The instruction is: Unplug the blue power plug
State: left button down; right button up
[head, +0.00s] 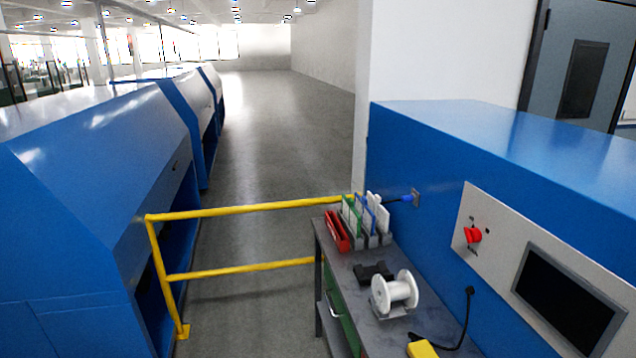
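The blue power plug (408,198) sits in a small outlet (416,196) on the side of the blue machine (440,170), above the back end of the workbench. A dark cable runs left from the plug behind the white and blue upright pieces on the bench. Neither of my grippers shows in the head view.
The workbench (362,262) holds a red bin (336,231), a white spool (395,290), a black block (373,272) and a yellow device (421,349). A red switch (472,235) is on the machine's panel. A yellow railing (250,209) crosses left of the bench. The aisle floor beyond is clear.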

aim_at(409, 197)
jog(key=i+j+z, duration=0.1)
jog(key=i, duration=0.45)
jog(key=i+j, duration=0.2)
jog(key=i, duration=0.35)
jog(key=i+j+z, duration=0.15)
jog(key=i, duration=0.4)
jog(key=i+j, duration=0.2)
jog(key=i, duration=0.35)
jog(key=i+j+z, duration=0.25)
jog(key=i+z, duration=0.25)
jog(key=i+j+z, duration=0.7)
jog(key=j+z, duration=0.25)
